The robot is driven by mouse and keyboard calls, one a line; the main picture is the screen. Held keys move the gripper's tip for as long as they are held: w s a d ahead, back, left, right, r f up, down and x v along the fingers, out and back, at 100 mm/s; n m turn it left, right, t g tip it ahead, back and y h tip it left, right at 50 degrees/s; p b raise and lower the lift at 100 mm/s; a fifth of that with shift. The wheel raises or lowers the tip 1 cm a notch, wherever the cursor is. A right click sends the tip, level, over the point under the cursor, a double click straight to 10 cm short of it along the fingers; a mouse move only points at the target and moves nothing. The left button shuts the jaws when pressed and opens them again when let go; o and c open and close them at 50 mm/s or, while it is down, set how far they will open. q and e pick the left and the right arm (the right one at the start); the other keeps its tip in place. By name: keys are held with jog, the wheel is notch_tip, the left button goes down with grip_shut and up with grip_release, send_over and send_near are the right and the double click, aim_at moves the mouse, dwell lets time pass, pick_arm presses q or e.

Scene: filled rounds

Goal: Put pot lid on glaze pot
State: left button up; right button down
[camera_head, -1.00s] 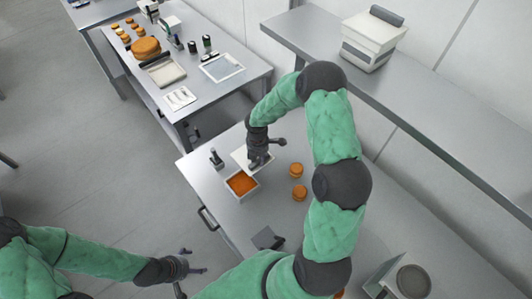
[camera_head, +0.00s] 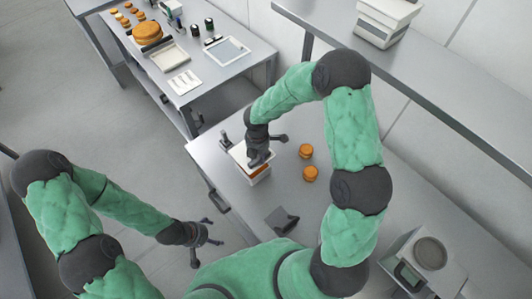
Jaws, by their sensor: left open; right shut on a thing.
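The pot lid (camera_head: 239,152) is a flat white square, partly hidden by my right gripper. My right gripper (camera_head: 257,162) is shut on the lid and holds it over the pot, covering most of its opening. I cannot tell whether the lid touches the rim. My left gripper (camera_head: 208,234) is open and empty, off the left front edge of the near table.
Two orange filled rounds (camera_head: 306,151) (camera_head: 310,173) sit right of the pot. A small dark upright tool (camera_head: 225,139) stands left of the lid. A dark grey block (camera_head: 282,219) lies nearer me. A scale-like device (camera_head: 430,253) is at lower right.

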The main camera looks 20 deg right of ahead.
jog(key=shift+f+b, duration=3.2)
jog(key=shift+f, duration=0.85)
jog(key=shift+f, duration=0.2)
jog(key=c, duration=0.9)
grip_release()
jog(key=o, duration=0.5)
jog(key=shift+r+p, duration=2.8)
jog(key=shift+r, duration=0.75)
